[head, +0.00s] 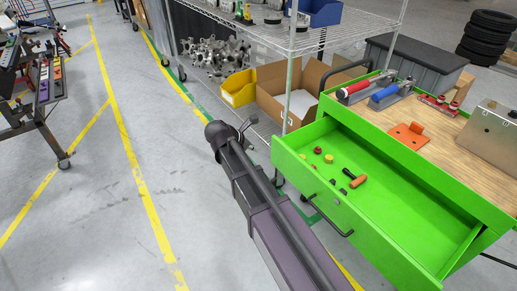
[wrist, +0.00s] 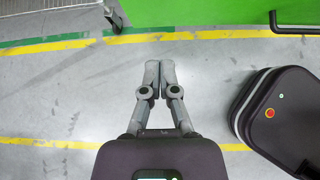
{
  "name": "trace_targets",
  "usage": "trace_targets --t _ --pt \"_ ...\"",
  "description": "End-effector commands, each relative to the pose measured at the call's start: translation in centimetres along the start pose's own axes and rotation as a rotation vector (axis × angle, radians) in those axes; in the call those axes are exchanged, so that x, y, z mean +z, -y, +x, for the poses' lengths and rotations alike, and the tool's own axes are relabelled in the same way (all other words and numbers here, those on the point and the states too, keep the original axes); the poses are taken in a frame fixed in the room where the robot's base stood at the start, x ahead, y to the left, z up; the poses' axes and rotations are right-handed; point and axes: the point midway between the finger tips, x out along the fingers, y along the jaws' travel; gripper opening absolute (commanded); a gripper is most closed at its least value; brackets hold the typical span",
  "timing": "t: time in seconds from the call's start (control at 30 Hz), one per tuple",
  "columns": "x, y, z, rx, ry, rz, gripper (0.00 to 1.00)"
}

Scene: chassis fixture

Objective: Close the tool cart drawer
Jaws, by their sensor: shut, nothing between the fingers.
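The green tool cart (head: 388,122) stands on the right in the head view with its drawer (head: 400,222) pulled open. The drawer's dark bar handle (head: 328,217) is on its front face. In the wrist view the green drawer front (wrist: 190,14) is at the top edge, and the handle (wrist: 296,28) is at the upper right. My gripper (wrist: 159,66) is shut and empty, over the floor, with its fingertips short of the green face and left of the handle. In the head view my arm's end is left of the drawer's front corner.
Small parts and an orange-handled tool (head: 358,182) lie in the drawer. A wire shelf (head: 285,40) with a yellow bin (head: 238,92) and a cardboard box (head: 283,90) stands behind my arm. The floor on the left is clear up to a dark workbench (head: 35,95).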

Motion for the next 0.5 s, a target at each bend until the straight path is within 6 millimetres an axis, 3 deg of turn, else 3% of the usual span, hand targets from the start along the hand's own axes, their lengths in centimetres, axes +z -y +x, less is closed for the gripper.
trace_targets --t 0.5 --pt "-0.3 0.0 5.5 0.0 0.0 0.001 0.0"
